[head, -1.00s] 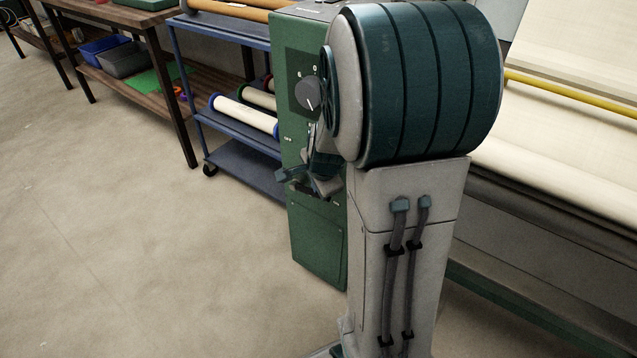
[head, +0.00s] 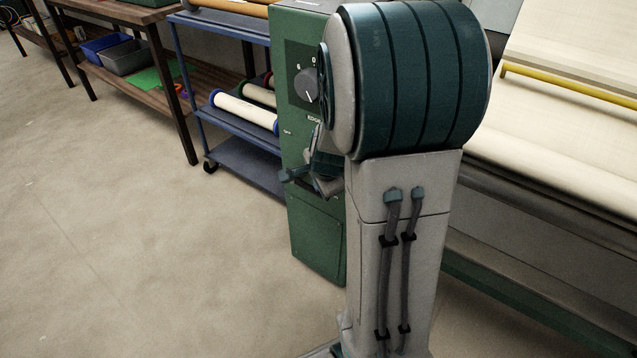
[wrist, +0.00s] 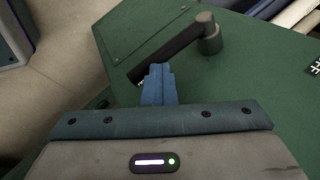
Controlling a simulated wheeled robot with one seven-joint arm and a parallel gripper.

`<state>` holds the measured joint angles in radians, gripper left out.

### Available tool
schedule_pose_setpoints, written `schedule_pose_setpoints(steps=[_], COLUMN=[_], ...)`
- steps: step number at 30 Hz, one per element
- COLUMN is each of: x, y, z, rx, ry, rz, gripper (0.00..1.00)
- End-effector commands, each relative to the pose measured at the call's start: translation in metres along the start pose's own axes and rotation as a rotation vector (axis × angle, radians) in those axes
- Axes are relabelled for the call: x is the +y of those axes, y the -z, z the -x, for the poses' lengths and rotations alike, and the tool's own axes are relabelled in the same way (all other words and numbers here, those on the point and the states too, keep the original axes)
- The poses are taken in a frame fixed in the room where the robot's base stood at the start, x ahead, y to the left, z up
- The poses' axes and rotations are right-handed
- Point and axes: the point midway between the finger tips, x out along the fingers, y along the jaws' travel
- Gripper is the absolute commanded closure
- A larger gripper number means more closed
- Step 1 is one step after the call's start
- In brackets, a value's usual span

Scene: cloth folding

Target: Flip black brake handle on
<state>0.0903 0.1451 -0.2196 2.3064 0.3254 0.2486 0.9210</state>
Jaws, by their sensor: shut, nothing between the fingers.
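The black brake handle (wrist: 170,47) lies slantwise across the green machine panel (wrist: 240,75) in the wrist view. Its grey round pivot (wrist: 208,38) is at the upper right and its free end is at the lower left. My gripper (wrist: 158,70) is shut and empty, its blue fingertips right by the handle's lower edge near the free end. I cannot tell whether they touch it. In the head view my gripper (head: 289,175) is low in front of the green cabinet (head: 316,235), and my arm hides much of that area; I cannot make out the handle clearly there.
A dark dial (head: 306,86) sits on the cabinet above my gripper. A blue cart (head: 235,155) with rolls stands left of the cabinet. A cloth machine (head: 570,130) with a yellow bar is at the right. The floor (head: 130,240) at the left is clear.

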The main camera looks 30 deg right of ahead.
Motion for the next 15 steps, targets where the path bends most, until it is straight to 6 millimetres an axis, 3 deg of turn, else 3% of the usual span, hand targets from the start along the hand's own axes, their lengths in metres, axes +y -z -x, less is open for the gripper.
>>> schedule_pose_setpoints(steps=[1, 7, 15], x=[0.011, 0.008, -0.012], y=[0.002, 0.004, 0.011], z=[-0.006, -0.001, 0.033], rx=[0.0, 0.0, 0.002], ry=[-0.024, -0.023, -0.008], rz=[-0.007, -0.007, -0.003], gripper=[1.0, 1.0, 1.0])
